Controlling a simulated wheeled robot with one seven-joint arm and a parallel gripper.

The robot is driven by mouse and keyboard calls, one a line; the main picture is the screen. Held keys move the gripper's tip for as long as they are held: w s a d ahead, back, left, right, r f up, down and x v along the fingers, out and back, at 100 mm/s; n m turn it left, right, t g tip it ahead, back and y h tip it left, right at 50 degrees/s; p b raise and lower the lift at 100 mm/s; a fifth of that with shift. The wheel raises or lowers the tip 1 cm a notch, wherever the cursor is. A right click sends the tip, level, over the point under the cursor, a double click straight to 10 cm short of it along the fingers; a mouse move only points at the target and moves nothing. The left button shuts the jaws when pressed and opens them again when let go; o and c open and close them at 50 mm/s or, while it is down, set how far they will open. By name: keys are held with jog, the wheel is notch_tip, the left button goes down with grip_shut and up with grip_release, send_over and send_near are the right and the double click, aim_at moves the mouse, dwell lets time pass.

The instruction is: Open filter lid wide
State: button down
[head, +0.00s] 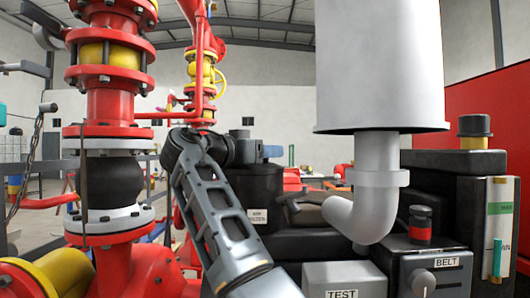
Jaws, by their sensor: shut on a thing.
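The air filter is a dark round housing (262,192) in the middle of the head view, with a small white label (257,216) on its front. Its lid (262,168) shows as a dark top edge. How far it is open I cannot tell. My arm reaches up from the bottom and bends over to the right, putting my gripper (252,152) just above the top of the housing. My gripper is shut on the lid, but the fingertips and the contact are small and dark, partly hidden by my own wrist.
A large white cylinder (380,65) with a grey elbow pipe (374,205) stands close on the right. A red flanged pipe column (110,105) rises on the left. A TEST box (345,277) and a BELT panel (445,265) lie at the lower right.

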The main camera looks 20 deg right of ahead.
jog(key=shift+a+r, duration=0.15)
jog(key=shift+r, duration=0.25)
jog(key=shift+w+a+r, duration=0.1)
jog(key=shift+a+r, duration=0.2)
jog(key=shift+r, duration=0.35)
jog(key=shift+a+r+n+h, duration=0.15)
jog(key=shift+r+n+h, duration=0.05)
jog(key=shift+n+h, duration=0.1)
jog(key=a+r+n+t+h, duration=0.1)
jog(key=a+n, duration=0.1)
jog(key=w+a+r+n+t+h+b, duration=0.1)
jog(key=r+n+t, duration=0.1)
jog(key=w+a+r+n+t+b, duration=0.1)
jog(key=a+n, duration=0.1)
jog(key=n, duration=0.1)
jog(key=shift+a+r+t+h, duration=0.2)
jog(key=shift+a+t+h, duration=0.1)
jog(key=shift+t+h, duration=0.1)
jog(key=w+a+n+t+y+b, duration=0.3)
jog(key=a+n+t+y, duration=0.7)
jog(key=n, duration=1)
jog(key=shift+w+a+f+n+t+y+b, duration=0.2)
jog(key=shift+f+n+t+y+b, duration=0.3)
jog(key=shift+t+y, duration=0.85)
jog(key=shift+r, duration=0.1)
jog(key=c, duration=0.7)
grip_release()
